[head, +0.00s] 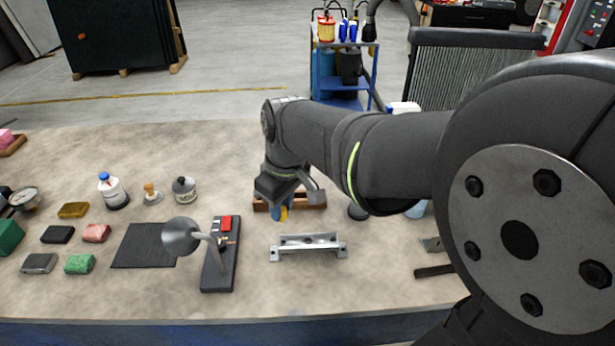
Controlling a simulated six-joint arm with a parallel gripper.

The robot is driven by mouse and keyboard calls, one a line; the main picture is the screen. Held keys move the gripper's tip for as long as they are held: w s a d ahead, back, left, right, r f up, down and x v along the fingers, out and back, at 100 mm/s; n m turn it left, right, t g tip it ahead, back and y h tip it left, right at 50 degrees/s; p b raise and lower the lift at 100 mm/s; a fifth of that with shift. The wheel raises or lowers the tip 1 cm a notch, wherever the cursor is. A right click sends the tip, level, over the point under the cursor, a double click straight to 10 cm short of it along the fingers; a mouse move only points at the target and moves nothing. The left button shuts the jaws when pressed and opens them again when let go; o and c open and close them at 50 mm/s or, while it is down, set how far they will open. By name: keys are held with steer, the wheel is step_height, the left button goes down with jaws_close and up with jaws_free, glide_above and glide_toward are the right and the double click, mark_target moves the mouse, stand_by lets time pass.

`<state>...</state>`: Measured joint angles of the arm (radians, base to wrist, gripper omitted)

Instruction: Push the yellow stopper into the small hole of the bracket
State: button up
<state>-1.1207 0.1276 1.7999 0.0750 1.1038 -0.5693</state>
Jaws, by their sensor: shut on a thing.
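The bracket (322,248) is a pale metal channel with a flat foot at each end, lying on the bench near the middle. Its holes are too small to tell apart here. My gripper (280,212) points down just behind the bracket's left half. My wrist hides the rest of the stopper.
A brown wooden tray (315,200) sits behind my gripper. A dark stand with a red block (225,223) and a lamp-like grey disc (181,238) stand left of the bracket. My arm covers the right side.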

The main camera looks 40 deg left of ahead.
steer(key=shift+f, duration=3.2)
steer(key=shift+f, duration=0.75)
steer(key=o, duration=1.5)
steer(key=shift+r, duration=0.15)
steer(key=shift+r, duration=2.85)
